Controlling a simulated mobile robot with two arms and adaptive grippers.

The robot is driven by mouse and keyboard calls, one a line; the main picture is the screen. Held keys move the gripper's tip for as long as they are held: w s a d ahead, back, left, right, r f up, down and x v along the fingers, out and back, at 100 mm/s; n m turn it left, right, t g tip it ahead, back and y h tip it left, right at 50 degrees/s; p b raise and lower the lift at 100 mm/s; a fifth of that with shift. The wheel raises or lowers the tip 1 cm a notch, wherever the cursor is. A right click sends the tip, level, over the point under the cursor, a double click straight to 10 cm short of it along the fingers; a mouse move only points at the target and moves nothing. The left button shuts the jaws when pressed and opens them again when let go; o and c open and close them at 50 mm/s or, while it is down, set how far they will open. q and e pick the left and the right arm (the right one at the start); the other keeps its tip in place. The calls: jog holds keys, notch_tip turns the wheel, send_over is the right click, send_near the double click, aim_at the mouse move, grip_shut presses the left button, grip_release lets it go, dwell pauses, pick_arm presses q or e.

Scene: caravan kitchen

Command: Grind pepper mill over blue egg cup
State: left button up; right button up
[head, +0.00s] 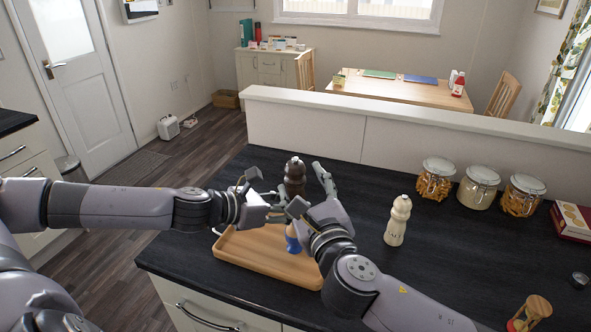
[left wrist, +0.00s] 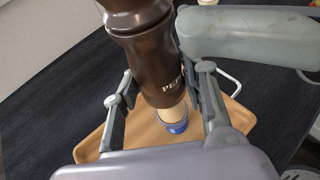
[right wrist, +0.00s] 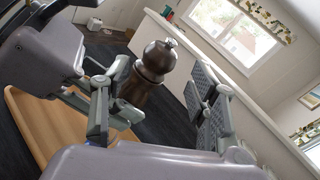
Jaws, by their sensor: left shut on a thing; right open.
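The dark brown pepper mill (head: 295,176) is upright, and my left gripper (left wrist: 163,95) is shut around its lower body. In the left wrist view its lettered side (left wrist: 150,60) shows. The blue egg cup (head: 292,238) stands on the wooden tray, partly hidden by my right arm. In the left wrist view the egg cup (left wrist: 175,122) shows just under the mill's lower end, with something pale at its mouth; whether they touch I cannot tell. My right gripper (right wrist: 160,100) is open, with its fingers on either side of the mill's upper part, apart from it.
The wooden tray (head: 240,250) lies on the black counter near its front edge. A cream mill (head: 397,221) stands to the right. Several glass jars (head: 481,186) stand at the back right, and an hourglass (head: 530,312) at the front right. A low wall bounds the counter behind.

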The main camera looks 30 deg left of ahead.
aim_at(295, 176)
jog(key=shift+x, duration=2.95)
jog(key=shift+c, duration=0.2)
jog(key=c, duration=1.1)
jog(key=shift+m+t+h, duration=1.6)
jog(key=shift+h, duration=0.3)
jog(key=shift+c, duration=0.2)
jog(key=shift+d, duration=0.1)
jog(key=o, duration=1.2)
jog(key=shift+s, duration=0.1)
jog(key=v, duration=1.1)
jog(key=shift+s+d, duration=0.2)
jog(key=shift+s, duration=0.1)
